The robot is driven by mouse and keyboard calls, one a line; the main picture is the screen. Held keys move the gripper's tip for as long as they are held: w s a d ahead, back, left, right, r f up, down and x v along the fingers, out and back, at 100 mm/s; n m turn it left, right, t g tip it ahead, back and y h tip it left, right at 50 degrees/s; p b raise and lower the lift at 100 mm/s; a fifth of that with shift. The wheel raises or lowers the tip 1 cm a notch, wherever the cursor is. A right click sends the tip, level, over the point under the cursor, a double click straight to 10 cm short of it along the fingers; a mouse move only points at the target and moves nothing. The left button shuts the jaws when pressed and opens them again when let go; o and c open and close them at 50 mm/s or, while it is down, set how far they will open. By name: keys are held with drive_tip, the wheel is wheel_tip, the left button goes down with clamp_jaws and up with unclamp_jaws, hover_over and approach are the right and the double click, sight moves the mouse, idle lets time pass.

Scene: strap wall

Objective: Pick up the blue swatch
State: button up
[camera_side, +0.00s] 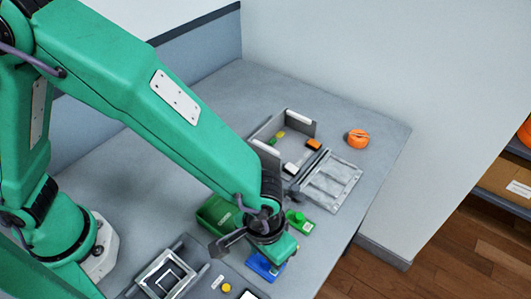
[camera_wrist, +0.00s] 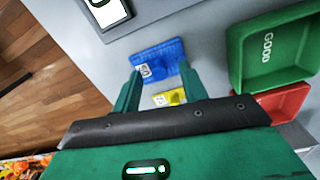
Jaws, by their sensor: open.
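The blue swatch (camera_wrist: 158,50) lies flat on the grey table, with a small white label at its left end in the wrist view. In the side view the blue swatch (camera_side: 260,266) shows partly from under my gripper (camera_side: 275,258). In the wrist view my gripper (camera_wrist: 160,70) is open, its two green fingers apart. The fingertips reach the near edge of the swatch, one toward each end. Nothing is held. I cannot tell the height of the fingertips above the table. A yellow labelled piece (camera_wrist: 167,98) shows between the fingers, nearer my palm.
A green bin (camera_wrist: 240,72) marked GOOD and a red bin (camera_wrist: 301,92) stand right in the wrist view. A green piece (camera_side: 300,222) lies right of my gripper in the side view. A grey open box (camera_side: 298,126) and an orange roll (camera_side: 358,139) are farther back.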

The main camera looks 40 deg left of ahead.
drive_tip(key=shift+f, duration=0.45)
drive_tip(key=shift+c, duration=0.4)
clamp_jaws()
